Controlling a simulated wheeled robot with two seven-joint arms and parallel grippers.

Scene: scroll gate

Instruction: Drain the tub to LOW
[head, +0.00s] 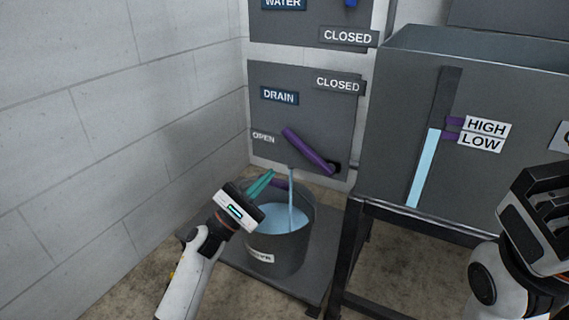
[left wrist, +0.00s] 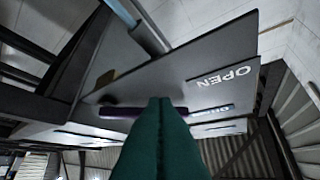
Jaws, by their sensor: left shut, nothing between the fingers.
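The grey tub (head: 395,130) stands at the right. The light-blue strip of its gauge tops out between the purple HIGH and LOW marks (head: 452,135), near LOW. The purple drain lever (head: 308,151) slants up-left from its pivot toward the OPEN label (head: 263,138). Water runs down into a dark bucket (head: 275,255), which holds water. My left gripper (head: 262,181) is shut and empty, below the lever at the bucket's rim; its teal fingers (left wrist: 160,130) point toward the lever (left wrist: 140,112) in the left wrist view. My right gripper (head: 540,215) is at the right edge, its fingers not clear.
The drain panel (head: 300,112) also has a CLOSED label (head: 338,85) at upper right. A WATER panel (head: 310,25), marked CLOSED, is above it. The bucket stands on a dark platform (head: 215,257) beside the tub's stand (head: 350,240). A block wall bounds the left.

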